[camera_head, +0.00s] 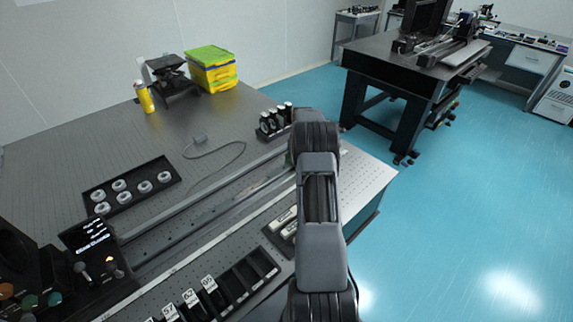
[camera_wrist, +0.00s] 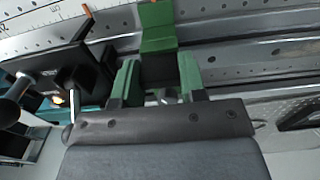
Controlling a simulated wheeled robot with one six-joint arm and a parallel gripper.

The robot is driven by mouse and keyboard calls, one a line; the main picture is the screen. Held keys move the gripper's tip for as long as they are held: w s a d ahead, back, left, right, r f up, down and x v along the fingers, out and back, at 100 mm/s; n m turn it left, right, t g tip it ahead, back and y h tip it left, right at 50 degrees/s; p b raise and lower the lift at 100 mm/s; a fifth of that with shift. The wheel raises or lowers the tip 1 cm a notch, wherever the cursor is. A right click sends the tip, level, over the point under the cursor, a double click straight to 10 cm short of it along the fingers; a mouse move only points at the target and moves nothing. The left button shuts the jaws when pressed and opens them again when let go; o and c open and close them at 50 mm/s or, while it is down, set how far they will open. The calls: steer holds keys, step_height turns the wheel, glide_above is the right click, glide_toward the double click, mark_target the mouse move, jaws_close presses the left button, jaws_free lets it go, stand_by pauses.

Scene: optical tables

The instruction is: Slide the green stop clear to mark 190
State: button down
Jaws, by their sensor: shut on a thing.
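In the wrist view the green stop (camera_wrist: 157,30) stands upright at the rail, with a dark block below its green face. My gripper (camera_wrist: 159,72) has one greenish finger on each side of this block and is shut on the stop. The metal rail (camera_wrist: 245,52) runs across the picture behind it. A ruled scale (camera_wrist: 40,18) with fine ticks shows at the upper left; mark 190 cannot be read. In the head view the rail (camera_head: 190,212) runs diagonally along the table, and my arm hides the gripper and the stop.
A dark carriage with knobs (camera_wrist: 80,80) sits close left of the stop in the wrist view. In the head view a control box with a lit display (camera_head: 88,236) stands at the left. A tray of white rings (camera_head: 131,186) lies behind the rail, and a slotted rack (camera_head: 240,283) in front.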

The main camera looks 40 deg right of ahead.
steer(key=shift+d, duration=0.9)
steer(key=c, duration=0.7)
jaws_free()
steer(key=shift+d, duration=0.1)
steer(key=shift+r, duration=0.1)
step_height(320, 180, up, 14)
steer(key=shift+f+b, duration=0.2)
steer(key=shift+b, duration=0.3)
steer(key=shift+w, duration=0.1)
